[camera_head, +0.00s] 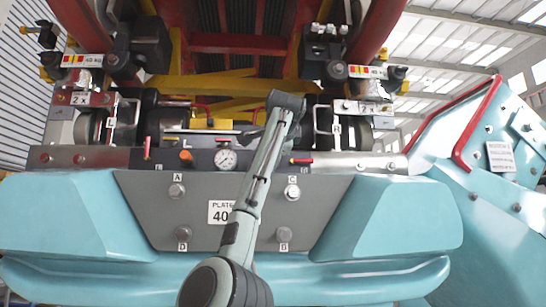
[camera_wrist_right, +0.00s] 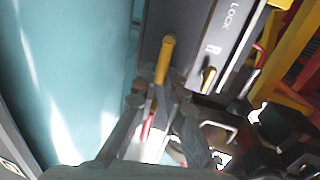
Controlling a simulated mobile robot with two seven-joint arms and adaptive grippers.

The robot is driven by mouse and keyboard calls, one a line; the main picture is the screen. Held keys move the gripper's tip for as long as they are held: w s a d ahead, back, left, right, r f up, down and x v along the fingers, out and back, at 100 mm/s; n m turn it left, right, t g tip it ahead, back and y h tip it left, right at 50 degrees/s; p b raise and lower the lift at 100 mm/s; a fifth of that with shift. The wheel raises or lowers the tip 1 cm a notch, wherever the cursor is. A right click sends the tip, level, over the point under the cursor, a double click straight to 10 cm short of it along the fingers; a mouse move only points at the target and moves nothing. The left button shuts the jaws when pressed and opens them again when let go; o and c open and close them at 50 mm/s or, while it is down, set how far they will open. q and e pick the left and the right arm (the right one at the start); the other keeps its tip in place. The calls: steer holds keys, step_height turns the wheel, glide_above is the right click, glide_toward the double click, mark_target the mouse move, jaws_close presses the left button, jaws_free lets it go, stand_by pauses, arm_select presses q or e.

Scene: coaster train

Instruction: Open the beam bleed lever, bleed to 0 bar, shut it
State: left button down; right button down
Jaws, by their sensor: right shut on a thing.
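My right arm rises through the middle of the head view, with its wrist (camera_head: 285,101) above the control panel. In the right wrist view my right gripper (camera_wrist_right: 160,82) is shut on the lower part of a yellow lever handle (camera_wrist_right: 166,50) on the grey panel. I cannot read a label for this lever, and the arm hides that part of the panel in the head view. A round white pressure gauge (camera_head: 227,158) is just left of the arm; its reading is too small to tell. My left gripper is not in view.
A red-tipped lever (camera_head: 301,161) is right of the arm. In the right wrist view, another yellow handle (camera_wrist_right: 208,80) stands beside the R mark, and a red lever (camera_wrist_right: 148,125) shows between the fingers. A teal body (camera_head: 80,215) lies in front.

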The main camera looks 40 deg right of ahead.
steer(key=shift+f, duration=0.15)
stand_by(0.3)
steer(key=c, duration=1.6)
jaws_free()
steer(key=v, duration=1.2)
steer(key=shift+d, duration=0.1)
